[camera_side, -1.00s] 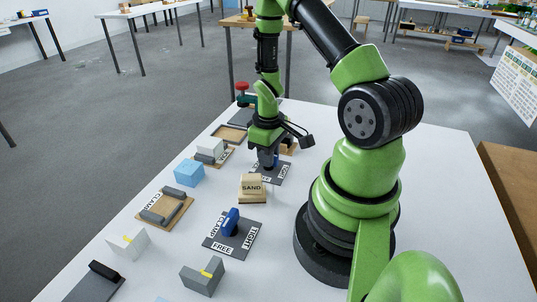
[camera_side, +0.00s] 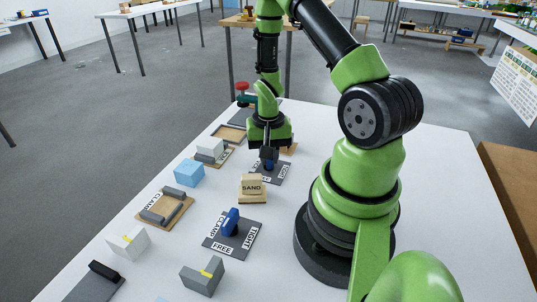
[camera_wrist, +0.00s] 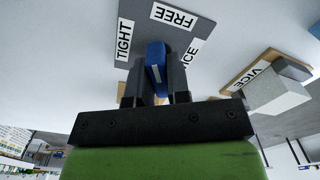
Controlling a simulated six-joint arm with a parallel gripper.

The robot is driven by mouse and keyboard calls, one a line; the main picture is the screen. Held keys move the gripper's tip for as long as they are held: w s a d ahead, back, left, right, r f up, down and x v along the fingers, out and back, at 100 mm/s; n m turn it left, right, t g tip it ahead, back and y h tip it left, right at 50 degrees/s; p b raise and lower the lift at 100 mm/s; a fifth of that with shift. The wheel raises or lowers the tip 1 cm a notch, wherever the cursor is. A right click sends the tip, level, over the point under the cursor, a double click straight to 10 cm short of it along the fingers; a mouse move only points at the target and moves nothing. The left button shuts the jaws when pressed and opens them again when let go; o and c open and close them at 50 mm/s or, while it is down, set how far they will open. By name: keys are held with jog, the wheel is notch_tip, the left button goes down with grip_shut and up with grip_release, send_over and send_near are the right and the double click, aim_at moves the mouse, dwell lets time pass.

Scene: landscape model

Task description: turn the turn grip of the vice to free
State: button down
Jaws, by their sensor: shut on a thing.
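The vice's dark dial plate (camera_side: 283,176) lies on the white table under my gripper, with FREE, TIGHT and VICE labels in the wrist view (camera_wrist: 137,45). Its blue turn grip (camera_wrist: 154,54) stands between the fingers of my gripper (camera_wrist: 157,80), which are shut on it. In the wrist view the grip's far end points up, towards the FREE label (camera_wrist: 175,17), with TIGHT to its left. The grip shows only partly below my gripper (camera_side: 268,155) in the side view. The vice (camera_side: 210,150) is a grey block on a wooden board left of the dial.
A SAND block (camera_side: 252,187) stands just in front of the vice dial. The clamp's dial (camera_side: 250,247) with its own blue grip is nearer the camera. A light blue block (camera_side: 189,173) and the clamp board (camera_side: 180,211) lie to the left.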

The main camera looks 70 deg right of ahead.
jog(key=m, duration=0.5)
jog(key=shift+m, duration=0.3)
dwell(0.4)
jog(key=c, duration=1.1)
grip_release()
jog(key=shift+r, duration=0.1)
notch_tip(320, 180, up, 10)
jog(key=shift+f, duration=0.1)
